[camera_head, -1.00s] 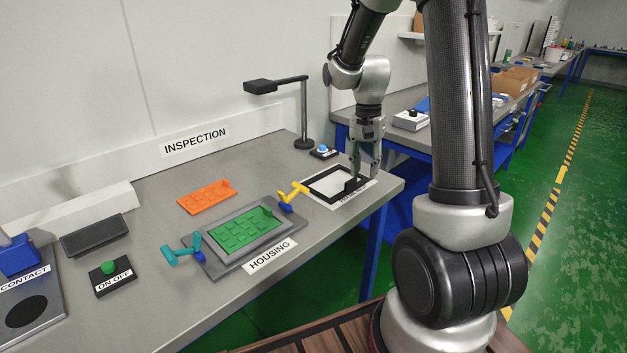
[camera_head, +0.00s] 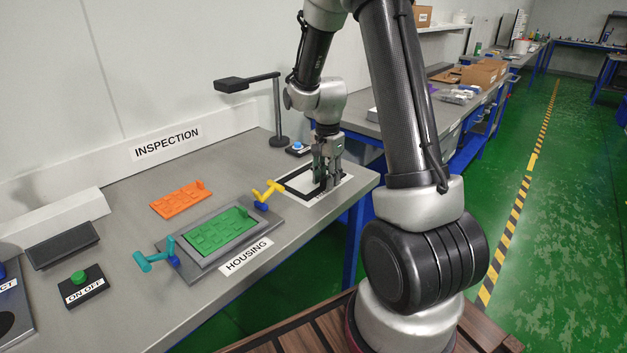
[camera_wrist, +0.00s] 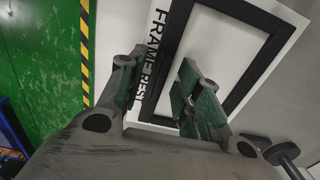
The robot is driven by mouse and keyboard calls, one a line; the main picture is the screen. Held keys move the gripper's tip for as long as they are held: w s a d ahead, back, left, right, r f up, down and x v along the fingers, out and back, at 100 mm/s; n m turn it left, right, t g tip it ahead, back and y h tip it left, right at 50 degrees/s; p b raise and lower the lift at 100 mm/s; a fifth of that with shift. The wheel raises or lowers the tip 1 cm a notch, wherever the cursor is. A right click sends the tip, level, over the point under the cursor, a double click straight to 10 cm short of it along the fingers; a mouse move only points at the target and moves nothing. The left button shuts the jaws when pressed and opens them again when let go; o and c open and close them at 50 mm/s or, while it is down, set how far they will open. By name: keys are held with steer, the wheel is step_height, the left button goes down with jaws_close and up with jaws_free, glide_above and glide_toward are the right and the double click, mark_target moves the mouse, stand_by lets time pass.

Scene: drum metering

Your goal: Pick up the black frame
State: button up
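The black frame (camera_head: 294,192) is a flat rectangle lying on a white sheet (camera_wrist: 212,45) near the right end of the bench. In the wrist view, its near bar (camera_wrist: 177,32) runs down between my two fingers, and its far side (camera_wrist: 268,62) is clear of them. My gripper (camera_head: 327,180) points down over the frame's right end with its fingers apart. It also shows open in the wrist view (camera_wrist: 160,88). I cannot tell whether either finger touches the bar. The fingers and hand hide part of the frame.
A green part sits in the grey housing fixture (camera_head: 190,262) with teal and yellow clamps (camera_head: 268,190). An orange part (camera_head: 180,199) lies behind it. A lamp stand (camera_head: 278,110) and a blue-button box (camera_head: 298,149) stand behind the frame.

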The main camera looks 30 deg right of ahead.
steer(key=shift+f, duration=0.1)
jaws_close()
